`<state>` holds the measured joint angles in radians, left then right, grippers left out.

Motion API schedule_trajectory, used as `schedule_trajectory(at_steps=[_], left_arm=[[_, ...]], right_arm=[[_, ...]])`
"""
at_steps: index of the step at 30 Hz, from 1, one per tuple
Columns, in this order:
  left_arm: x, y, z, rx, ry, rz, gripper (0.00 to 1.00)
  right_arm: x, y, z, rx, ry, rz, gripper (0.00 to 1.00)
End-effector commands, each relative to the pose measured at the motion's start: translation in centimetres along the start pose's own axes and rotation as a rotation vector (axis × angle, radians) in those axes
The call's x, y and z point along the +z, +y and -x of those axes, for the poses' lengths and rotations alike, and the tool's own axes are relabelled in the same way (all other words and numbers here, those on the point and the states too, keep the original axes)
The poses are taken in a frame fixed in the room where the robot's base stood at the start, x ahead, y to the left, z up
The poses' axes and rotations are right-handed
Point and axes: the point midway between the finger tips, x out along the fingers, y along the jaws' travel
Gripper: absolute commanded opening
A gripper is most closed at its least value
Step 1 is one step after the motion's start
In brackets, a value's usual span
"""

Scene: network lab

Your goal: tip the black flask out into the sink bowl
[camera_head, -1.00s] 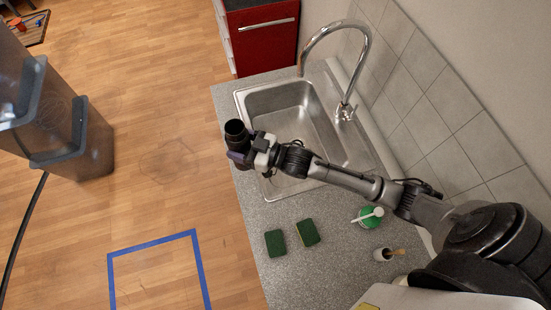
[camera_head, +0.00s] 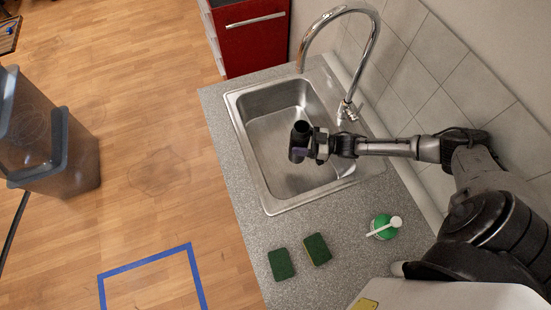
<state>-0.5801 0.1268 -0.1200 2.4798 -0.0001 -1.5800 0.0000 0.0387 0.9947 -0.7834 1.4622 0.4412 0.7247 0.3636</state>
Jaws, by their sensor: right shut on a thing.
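The black flask (camera_head: 299,137) is in my right gripper (camera_head: 311,147), which is shut on it. The gripper hides part of the flask's side. My left gripper is not in view.
The curved tap (camera_head: 372,40) rises behind the bowl, near the tiled wall. Dark bins (camera_head: 70,160) stand on the floor at left.

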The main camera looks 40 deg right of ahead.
Motion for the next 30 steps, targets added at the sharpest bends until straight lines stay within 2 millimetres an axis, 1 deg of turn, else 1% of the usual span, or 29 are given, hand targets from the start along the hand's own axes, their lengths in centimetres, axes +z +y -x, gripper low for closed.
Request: schedule_trajectory(at_steps=[3,8,20,26,30], left_arm=[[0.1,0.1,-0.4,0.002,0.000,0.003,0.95],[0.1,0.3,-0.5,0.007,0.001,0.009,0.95],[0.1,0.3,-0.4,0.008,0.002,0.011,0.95],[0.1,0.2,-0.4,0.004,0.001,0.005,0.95],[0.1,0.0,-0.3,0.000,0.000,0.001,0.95]], right_arm=[[0.4,0.8,1.1,0.001,0.001,0.001,0.30],[0.6,1.1,1.7,0.000,0.002,-0.001,0.30],[0.7,1.1,1.7,0.001,-0.006,0.008,0.30],[1.4,1.1,1.7,0.001,-0.048,0.049,0.30],[2.4,1.0,1.6,0.002,-0.097,0.097,0.30]])
